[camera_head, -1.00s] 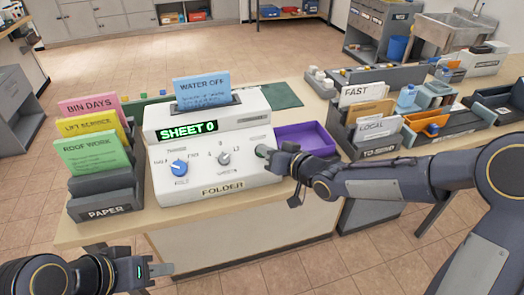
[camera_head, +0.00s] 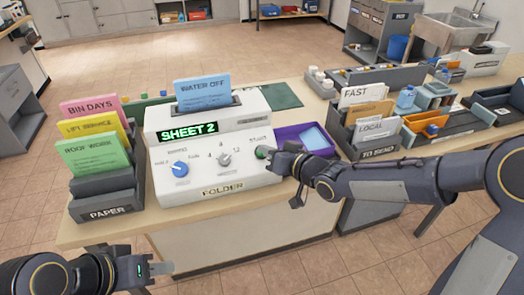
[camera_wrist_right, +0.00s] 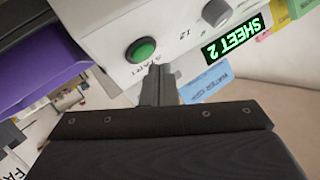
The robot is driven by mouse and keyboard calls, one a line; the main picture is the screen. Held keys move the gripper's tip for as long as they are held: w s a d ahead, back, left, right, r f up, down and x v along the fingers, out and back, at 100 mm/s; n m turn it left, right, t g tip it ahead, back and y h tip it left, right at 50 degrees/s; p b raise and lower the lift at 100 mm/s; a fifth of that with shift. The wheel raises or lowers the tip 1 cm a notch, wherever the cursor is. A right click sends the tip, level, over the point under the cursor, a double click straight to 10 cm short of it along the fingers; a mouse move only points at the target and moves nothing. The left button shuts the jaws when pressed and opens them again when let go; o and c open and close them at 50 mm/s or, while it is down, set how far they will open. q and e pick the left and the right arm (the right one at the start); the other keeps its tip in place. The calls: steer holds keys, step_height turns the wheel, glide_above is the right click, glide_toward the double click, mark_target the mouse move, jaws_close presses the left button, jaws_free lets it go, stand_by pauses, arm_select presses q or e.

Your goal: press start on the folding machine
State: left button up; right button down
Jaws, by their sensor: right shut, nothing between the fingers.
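The folding machine (camera_head: 215,190) is a white box marked FOLDER, with a green display (camera_head: 187,132) reading SHEET 2. Its round green start button (camera_wrist_right: 141,50) shows fully in the right wrist view, at the panel's right end in the head view. My right gripper (camera_head: 268,152) is shut and empty, its tips close to the button; in the wrist view the fingers (camera_wrist_right: 159,85) are beside it, not covering it.
A purple tray (camera_head: 285,134) right of the machine holds a light blue sheet (camera_head: 314,138). The PAPER rack (camera_head: 109,212) with pink, yellow and green sheets stands left. The TO SEND rack (camera_head: 378,154) stands right, beyond my right forearm.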

steer(key=s+r+p, duration=0.1)
steer(key=r, duration=0.1)
steer(key=s+r+p, duration=0.1)
steer(key=r, duration=0.1)
steer(key=shift+s+d+p, duration=0.3)
steer(key=shift+s+d, duration=0.05)
steer(key=shift+d, duration=0.05)
stand_by(0.4)
